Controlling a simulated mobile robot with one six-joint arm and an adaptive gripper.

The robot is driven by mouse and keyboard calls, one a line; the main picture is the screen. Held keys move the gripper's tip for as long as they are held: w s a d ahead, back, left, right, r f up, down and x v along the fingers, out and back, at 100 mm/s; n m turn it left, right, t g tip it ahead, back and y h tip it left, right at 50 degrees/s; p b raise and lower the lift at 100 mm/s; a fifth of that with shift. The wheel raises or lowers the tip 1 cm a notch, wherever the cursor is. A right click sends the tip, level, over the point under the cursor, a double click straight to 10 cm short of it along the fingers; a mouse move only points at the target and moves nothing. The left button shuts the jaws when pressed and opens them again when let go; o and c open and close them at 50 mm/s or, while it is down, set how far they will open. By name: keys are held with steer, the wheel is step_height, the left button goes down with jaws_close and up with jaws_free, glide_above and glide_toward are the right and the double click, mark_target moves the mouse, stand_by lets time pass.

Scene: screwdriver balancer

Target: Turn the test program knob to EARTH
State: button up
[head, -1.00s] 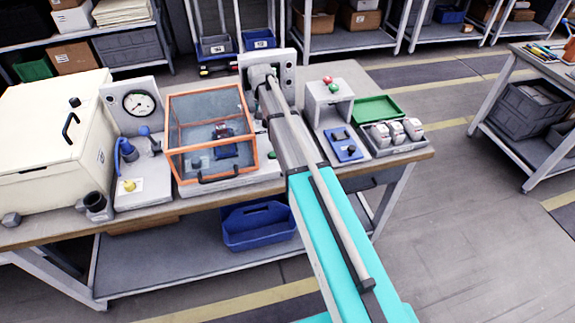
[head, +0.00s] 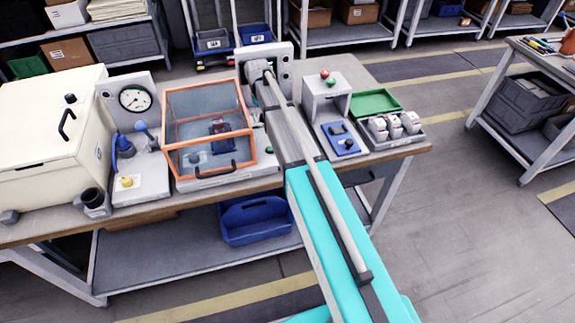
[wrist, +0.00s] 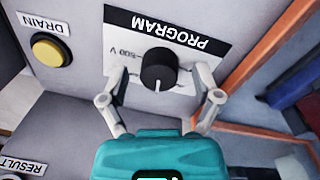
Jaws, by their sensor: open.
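The black program knob (wrist: 158,70) sits on a white label in the wrist view. The label reads PROGRAM and "500 V", upside down in the picture. The white mark on the knob points toward the bottom of the picture. No EARTH marking can be read. In the head view, my arm reaches over the bench to the grey upright panel (head: 287,72); the knob and the fingers cannot be made out there.
A yellow button (wrist: 50,49) marked DRAIN is left of the knob, with a RESULT label (wrist: 22,167) below. An orange-framed clear enclosure (head: 209,131) stands left of my arm. A grey stand (head: 327,85) with red and green buttons and a green tray (head: 376,103) are right.

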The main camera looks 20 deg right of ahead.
steer(key=n, duration=0.7)
steer(key=shift+r+n+p, duration=0.3)
steer(key=shift+r+p, duration=0.05)
steer(key=shift+r, duration=0.05)
step_height(320, 180, up, 13)
steer(key=p, duration=1.3)
steer(key=s+f+m+b, duration=0.3)
steer(key=s, duration=0.7)
steer(key=s+f+m+b, duration=0.3)
steer(key=s+m, duration=0.1)
steer(key=s, duration=0.5)
steer(key=s+f+m+b, duration=0.3)
steer(key=s+m, duration=0.1)
steer(key=s, duration=0.6)
steer(key=shift+s+d+y, duration=0.2)
steer(key=shift+s+y, duration=0.1)
steer(key=shift+s, duration=0.05)
steer(key=w+r+n+p, duration=0.2)
steer(key=w+r+p, duration=0.1)
steer(key=w, duration=0.7)
steer(key=w+r+n+p, duration=0.3)
steer(key=w, duration=0.7)
steer(key=w+r+n+p, duration=0.3)
steer(key=w, duration=0.7)
steer(key=shift+d+g, duration=0.25)
steer(key=shift+g, duration=0.05)
